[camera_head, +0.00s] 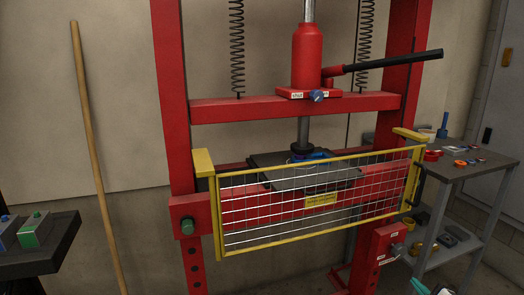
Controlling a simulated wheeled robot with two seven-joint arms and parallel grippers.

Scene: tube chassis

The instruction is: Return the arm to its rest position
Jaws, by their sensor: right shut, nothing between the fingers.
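I cannot make out either of my arms or grippers in the head view. A red press frame (172,95) stands in the middle, with a red bottle jack (307,58) on its upper crossbeam. The jack's black lever (395,61) points right and slightly up. A yellow-framed mesh guard (320,200) stands upright across the front of the press. A dark plate (268,160) and a blue part (309,155) sit behind the guard, beneath the press ram (303,130), partly hidden by the mesh.
A grey side table (487,160) at the right holds several small parts, with more on its lower shelf. A dark table (55,255) at the lower left bears a green box (34,231) and a blue box. A wooden pole (93,145) leans on the wall.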

